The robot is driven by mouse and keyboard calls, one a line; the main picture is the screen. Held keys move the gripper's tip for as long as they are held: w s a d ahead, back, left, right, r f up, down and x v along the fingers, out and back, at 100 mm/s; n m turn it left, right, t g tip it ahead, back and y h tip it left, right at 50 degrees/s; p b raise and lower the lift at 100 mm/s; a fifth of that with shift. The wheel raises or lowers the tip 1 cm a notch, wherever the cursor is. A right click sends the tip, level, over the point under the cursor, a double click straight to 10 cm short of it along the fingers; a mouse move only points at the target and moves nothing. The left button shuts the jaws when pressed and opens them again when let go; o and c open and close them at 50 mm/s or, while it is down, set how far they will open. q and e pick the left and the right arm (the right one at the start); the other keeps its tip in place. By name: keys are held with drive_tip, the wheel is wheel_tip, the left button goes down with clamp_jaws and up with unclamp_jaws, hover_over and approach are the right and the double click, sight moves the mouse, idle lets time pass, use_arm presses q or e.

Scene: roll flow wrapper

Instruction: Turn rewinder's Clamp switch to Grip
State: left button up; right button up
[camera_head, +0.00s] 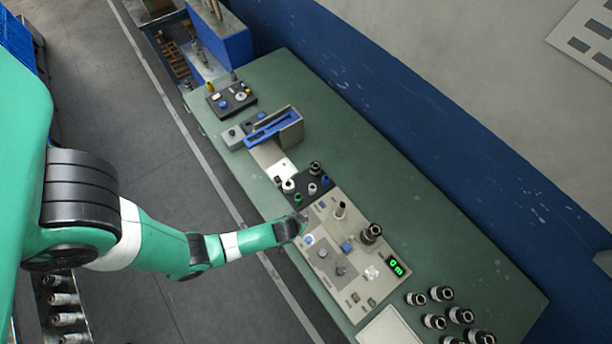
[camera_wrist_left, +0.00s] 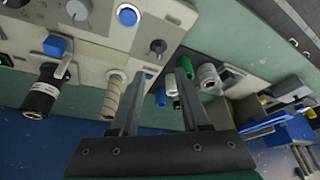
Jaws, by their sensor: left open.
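A beige control panel (camera_head: 352,296) on the green bench carries several knobs, buttons and spindles. A blue knob (camera_head: 347,247) and a blue button (camera_head: 309,239) sit on it; the blue knob (camera_wrist_left: 55,46) and blue button (camera_wrist_left: 128,15) also show in the left wrist view. A small black knob (camera_wrist_left: 158,46) sits at the panel's edge. No label is readable, so I cannot tell which control is the Clamp switch. My left gripper (camera_head: 303,221) is over the panel's upper-left edge; in the wrist view its fingers (camera_wrist_left: 158,78) are apart with nothing held.
A cream roll (camera_head: 340,210) and a black spindle (camera_head: 371,233) stand up from the panel. A dark base (camera_head: 306,176) with several small rolls adjoins it. Several black-and-white rolls (camera_head: 461,315) stand at the lower right. The bench (camera_head: 400,180) behind the panel is clear.

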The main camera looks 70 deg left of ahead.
use_arm(q)
drive_tip(key=b, duration=0.6)
hover_over(305, 219)
drive_tip(key=s+d, duration=0.2)
wheel_tip(305, 219, down, 6)
drive_tip(key=shift+s+d+f, duration=0.1)
drive_tip(key=b+x, duration=0.2)
drive_tip(key=x, duration=0.2)
drive_tip(key=shift+w+a+f, duration=0.2)
drive_tip(key=shift+w+f, duration=0.1)
drive_tip(key=shift+c, duration=0.3)
clamp_jaws()
